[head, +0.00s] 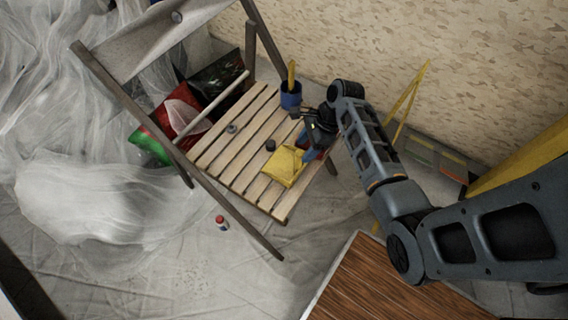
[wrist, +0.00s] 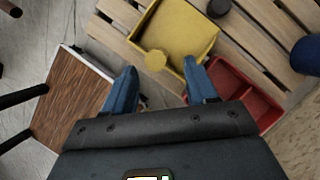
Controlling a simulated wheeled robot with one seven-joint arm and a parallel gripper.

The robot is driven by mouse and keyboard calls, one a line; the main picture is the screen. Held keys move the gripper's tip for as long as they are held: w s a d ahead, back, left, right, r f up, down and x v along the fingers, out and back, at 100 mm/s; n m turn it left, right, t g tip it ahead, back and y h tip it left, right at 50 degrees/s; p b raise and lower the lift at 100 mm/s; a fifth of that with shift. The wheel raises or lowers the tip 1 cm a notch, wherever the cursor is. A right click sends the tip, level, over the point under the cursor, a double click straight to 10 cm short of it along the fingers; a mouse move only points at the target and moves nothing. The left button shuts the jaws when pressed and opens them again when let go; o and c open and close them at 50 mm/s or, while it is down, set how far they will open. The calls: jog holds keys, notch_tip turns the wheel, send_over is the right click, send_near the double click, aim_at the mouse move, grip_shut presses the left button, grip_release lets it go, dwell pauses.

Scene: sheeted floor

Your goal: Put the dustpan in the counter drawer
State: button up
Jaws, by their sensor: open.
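The yellow dustpan (head: 283,168) lies on the slatted seat of a wooden folding chair (head: 240,150). In the wrist view the dustpan (wrist: 185,32) shows as a shallow pan with a raised rim, its rounded handle end toward me. My gripper (head: 308,154) is over the seat's right side, close to the dustpan. In the wrist view my gripper (wrist: 160,82) is open and empty, its blue fingers on either side of the handle end, not visibly touching it. A brown wood-topped counter (head: 385,285) stands at the bottom; I cannot make out its drawer.
A red compartment tray (wrist: 245,92) lies beside the dustpan. A blue cup (head: 291,96) and a small dark jar (head: 270,145) stand on the seat. A red-and-white can (head: 221,222) is on the sheeted floor. A yellow frame (head: 408,100) leans by the wall at right.

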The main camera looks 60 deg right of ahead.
aim_at(298, 160)
jog(key=shift+s+b+x, duration=0.15)
jog(key=shift+b+x, duration=0.05)
jog(key=shift+x, duration=1.6)
jog(key=shift+s+b+x, duration=0.15)
jog(key=shift+x, duration=1.6)
jog(key=shift+f, duration=0.15)
jog(key=shift+c, duration=0.4)
grip_shut()
